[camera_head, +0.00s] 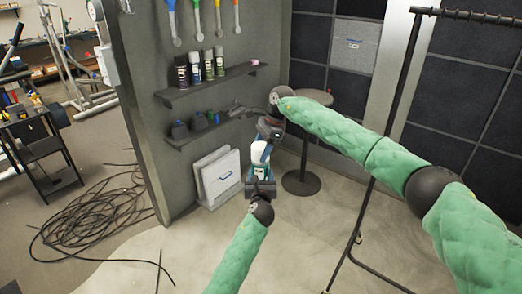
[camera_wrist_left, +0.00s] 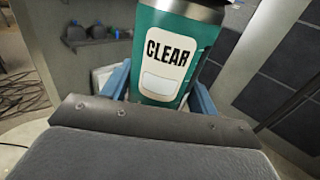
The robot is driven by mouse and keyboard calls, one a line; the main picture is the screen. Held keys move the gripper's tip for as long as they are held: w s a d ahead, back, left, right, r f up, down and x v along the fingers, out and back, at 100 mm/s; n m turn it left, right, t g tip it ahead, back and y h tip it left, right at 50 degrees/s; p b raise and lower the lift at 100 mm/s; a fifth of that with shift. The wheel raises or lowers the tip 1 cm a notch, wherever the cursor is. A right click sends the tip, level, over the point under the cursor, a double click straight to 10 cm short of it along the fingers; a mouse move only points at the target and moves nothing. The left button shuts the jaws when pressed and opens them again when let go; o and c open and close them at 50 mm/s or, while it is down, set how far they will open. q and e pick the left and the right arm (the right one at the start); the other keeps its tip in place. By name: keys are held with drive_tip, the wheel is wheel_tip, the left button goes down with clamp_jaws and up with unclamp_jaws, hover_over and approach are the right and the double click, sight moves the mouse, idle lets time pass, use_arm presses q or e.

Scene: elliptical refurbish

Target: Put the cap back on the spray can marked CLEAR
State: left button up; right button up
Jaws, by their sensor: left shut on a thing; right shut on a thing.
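The spray can marked CLEAR is teal with a pale label and a silver upper rim, and it shows large in the left wrist view (camera_wrist_left: 168,50). My left gripper (camera_wrist_left: 160,92) is shut around its body, with a blue finger on each side. In the head view my left gripper (camera_head: 260,178) holds it low, beside the shelf wall. A white rounded piece, apparently the cap (camera_head: 261,153), shows right above it. My right gripper (camera_head: 268,135) is just over this piece and shut on it. Whether cap and can touch, I cannot tell; the can's top is cut off in the wrist view.
A grey wall carries two shelves: the upper shelf (camera_head: 215,83) with several cans, the lower shelf (camera_head: 210,130) with dark items. White panels (camera_head: 217,177) lean below. A round table (camera_head: 303,102) stands behind my right forearm. A dark rack (camera_head: 388,125) stands right. Coiled cable (camera_head: 85,220) lies left.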

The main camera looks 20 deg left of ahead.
drive_tip(key=shift+f, duration=0.45)
idle(0.6)
drive_tip(key=o, duration=1.3)
drive_tip(key=shift+o, duration=0.2)
drive_tip(key=shift+r, duration=0.15)
drive_tip(key=shift+v, duration=3.45)
